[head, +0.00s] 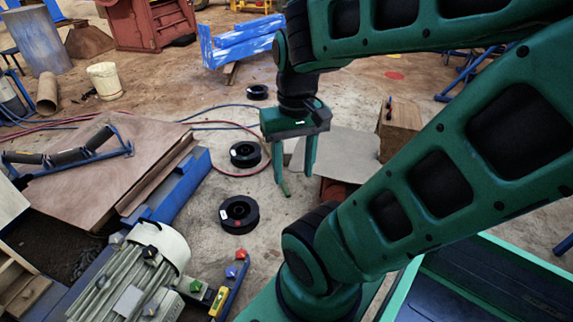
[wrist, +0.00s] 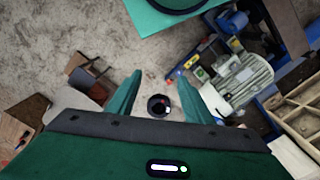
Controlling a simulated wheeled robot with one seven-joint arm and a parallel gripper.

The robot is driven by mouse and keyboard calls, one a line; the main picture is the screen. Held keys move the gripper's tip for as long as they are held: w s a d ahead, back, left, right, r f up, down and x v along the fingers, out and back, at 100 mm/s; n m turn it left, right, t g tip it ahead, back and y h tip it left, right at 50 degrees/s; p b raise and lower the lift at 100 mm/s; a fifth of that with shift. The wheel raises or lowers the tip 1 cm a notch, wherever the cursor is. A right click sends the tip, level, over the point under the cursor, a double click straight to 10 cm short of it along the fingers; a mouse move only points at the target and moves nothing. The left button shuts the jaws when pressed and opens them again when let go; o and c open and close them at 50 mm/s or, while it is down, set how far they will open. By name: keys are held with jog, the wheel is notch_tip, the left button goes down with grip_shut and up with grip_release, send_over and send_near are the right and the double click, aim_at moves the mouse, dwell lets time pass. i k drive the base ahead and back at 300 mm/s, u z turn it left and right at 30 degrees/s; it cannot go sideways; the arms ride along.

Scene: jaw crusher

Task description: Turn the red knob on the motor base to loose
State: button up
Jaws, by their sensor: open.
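The red knob (head: 241,254) sits at the far end of a blue rail beside the grey finned motor (head: 130,285), in the lower left of the head view. A blue knob (head: 231,272) and a green knob (head: 196,286) are close to it. My gripper (head: 297,182) is open and empty, above the floor, beyond and to the right of the red knob, well apart from it. In the wrist view, my gripper (wrist: 160,77) shows spread fingers, with the motor (wrist: 240,80) to the right.
A yellow level (head: 218,302) lies by the knobs. Black spools (head: 239,214) (head: 245,154) lie on the floor near my gripper; one spool (wrist: 158,105) shows between the fingers in the wrist view. A wooden box (head: 400,124) stands at right. The floor around the spools is mostly clear.

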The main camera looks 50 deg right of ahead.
aim_at(241, 253)
jog(key=k, duration=0.5)
jog(key=z, duration=0.7)
jog(key=k, duration=1)
jog(key=u, duration=0.95)
jog(key=i, duration=1)
